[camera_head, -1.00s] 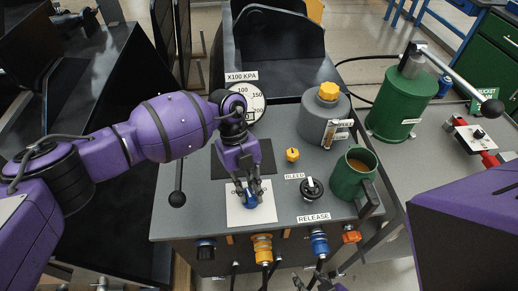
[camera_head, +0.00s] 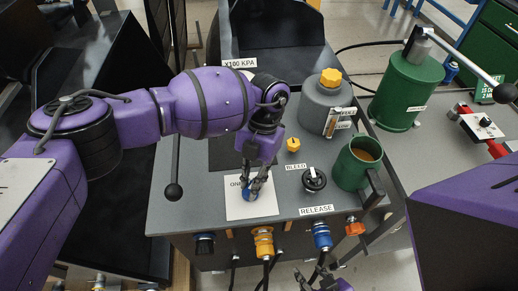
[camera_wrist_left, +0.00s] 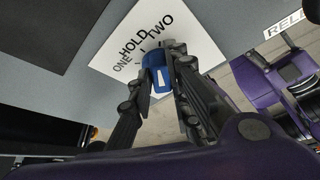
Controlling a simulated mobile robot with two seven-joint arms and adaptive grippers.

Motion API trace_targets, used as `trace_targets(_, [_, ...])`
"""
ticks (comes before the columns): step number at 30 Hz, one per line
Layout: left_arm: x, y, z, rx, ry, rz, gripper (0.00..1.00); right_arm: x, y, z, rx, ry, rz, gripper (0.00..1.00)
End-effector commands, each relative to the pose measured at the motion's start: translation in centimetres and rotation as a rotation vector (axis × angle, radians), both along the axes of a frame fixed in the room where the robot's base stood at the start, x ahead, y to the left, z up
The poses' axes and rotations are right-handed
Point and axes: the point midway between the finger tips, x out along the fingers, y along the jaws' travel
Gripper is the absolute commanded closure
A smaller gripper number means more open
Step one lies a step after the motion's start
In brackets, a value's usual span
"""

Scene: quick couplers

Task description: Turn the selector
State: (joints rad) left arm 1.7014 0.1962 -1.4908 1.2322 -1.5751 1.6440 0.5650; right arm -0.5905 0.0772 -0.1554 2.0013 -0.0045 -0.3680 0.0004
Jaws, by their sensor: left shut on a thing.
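The selector is a blue knob (camera_head: 248,189) on a white plate (camera_head: 262,210) on top of the grey bench. The wrist view shows the same blue knob (camera_wrist_left: 155,68) and the plate's words ONE, HOLD and TWO (camera_wrist_left: 145,40). My left gripper (camera_head: 256,188) comes down from above with its fingers on both sides of the knob, shut on it. I cannot tell which word the knob points at. My right gripper (camera_head: 324,279) is empty at the bottom of the head view, below the bench front, its fingers spread apart.
To the right are a yellow knob (camera_head: 293,144), a black bleed knob (camera_head: 314,180) and a green mug (camera_head: 356,166) with brown liquid. A black-balled lever (camera_head: 174,191) stands at the left. Coloured couplers, such as an orange one (camera_head: 263,241), line the front face.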

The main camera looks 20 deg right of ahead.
Motion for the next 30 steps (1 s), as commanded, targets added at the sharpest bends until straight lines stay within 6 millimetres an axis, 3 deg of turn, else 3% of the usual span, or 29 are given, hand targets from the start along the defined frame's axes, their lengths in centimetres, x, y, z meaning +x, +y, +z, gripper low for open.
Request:
trace_targets(10, [-0.17, -0.23, 0.07, -0.003, -0.001, -0.15, 1.0, 0.09, 0.02, -0.31, 0.0, 0.001, 0.002, 0.6])
trace_targets(27, [-0.21, -0.23, 0.07, -0.002, 0.0, -0.178, 1.0, 0.17, 0.02, -0.29, 0.0, 0.0, 0.002, 0.6])
trace_targets(28, [-0.21, -0.23, 0.07, -0.002, 0.0, -0.178, 0.8, 0.17, 0.02, -0.29, 0.0, 0.0, 0.002, 0.6])
trace_targets(30, [-0.21, -0.23, 0.07, -0.002, -0.001, -0.177, 0.71, 0.18, 0.02, -0.28, 0.0, -0.001, 0.002, 0.6])
